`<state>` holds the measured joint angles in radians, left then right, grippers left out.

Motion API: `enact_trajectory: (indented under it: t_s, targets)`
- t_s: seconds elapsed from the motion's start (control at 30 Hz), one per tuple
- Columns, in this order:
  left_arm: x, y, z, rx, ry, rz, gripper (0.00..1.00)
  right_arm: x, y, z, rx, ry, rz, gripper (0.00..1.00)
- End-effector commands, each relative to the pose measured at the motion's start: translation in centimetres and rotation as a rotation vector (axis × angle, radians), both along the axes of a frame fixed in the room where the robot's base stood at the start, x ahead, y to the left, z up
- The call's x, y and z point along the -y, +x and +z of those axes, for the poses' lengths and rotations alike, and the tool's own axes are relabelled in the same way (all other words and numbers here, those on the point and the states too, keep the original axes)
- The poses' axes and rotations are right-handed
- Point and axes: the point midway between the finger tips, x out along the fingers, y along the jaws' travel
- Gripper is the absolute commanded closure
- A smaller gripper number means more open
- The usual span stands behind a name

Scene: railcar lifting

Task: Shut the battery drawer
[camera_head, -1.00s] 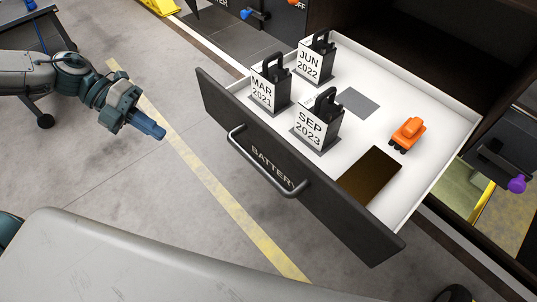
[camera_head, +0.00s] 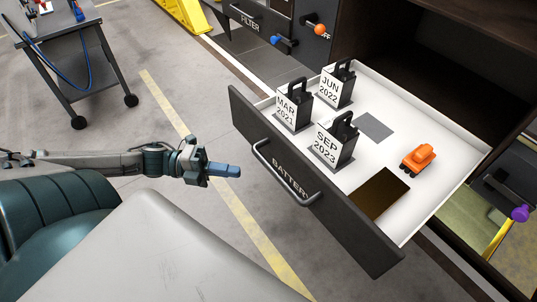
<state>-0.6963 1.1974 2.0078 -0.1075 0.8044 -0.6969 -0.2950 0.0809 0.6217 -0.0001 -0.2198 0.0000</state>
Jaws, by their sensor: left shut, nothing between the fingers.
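The battery drawer (camera_head: 310,180) stands pulled out from the dark cabinet (camera_head: 420,45). Its dark front is lettered "BATTERY" and carries a grey bar handle (camera_head: 284,178). Inside it stand three batteries with black handles, labelled MAR 2021 (camera_head: 292,110), JUN 2022 (camera_head: 335,88) and SEP 2023 (camera_head: 333,146). My left gripper (camera_head: 232,171) is shut and empty, a little left of the handle in the picture and apart from it, its blue fingers pointing at the drawer front. My right gripper is not in view.
An orange toy-like vehicle (camera_head: 417,158), a grey patch (camera_head: 376,126) and a brown patch (camera_head: 380,194) are also in the drawer. A cart (camera_head: 88,60) on wheels stands at the upper left. A purple knob (camera_head: 520,213) sits at right. Floor left of the drawer is clear.

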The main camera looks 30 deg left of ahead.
Motion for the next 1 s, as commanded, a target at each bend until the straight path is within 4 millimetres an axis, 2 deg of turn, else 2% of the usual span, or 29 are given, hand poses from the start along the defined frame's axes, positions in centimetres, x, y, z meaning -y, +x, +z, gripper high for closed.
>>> enact_trajectory:
  t_s: [0.03, 0.33, 0.53, 0.7, 1.0]
  targets:
    - [1.0, 0.5, -0.6, 0.009, -0.003, 0.000, 1.00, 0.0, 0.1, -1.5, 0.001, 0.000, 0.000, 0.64]
    - [5.4, 2.6, -0.6, 0.009, -0.003, -0.001, 1.00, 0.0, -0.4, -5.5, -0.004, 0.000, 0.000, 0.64]
    - [6.1, 4.6, -0.2, 0.008, -0.002, 0.001, 1.00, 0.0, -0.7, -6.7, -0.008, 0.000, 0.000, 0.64]
    - [6.5, 5.6, 0.0, 0.005, -0.003, 0.001, 1.00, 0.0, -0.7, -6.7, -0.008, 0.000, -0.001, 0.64]
    - [6.7, 6.3, 0.0, 0.001, 0.000, -0.001, 1.00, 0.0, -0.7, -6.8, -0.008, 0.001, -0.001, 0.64]
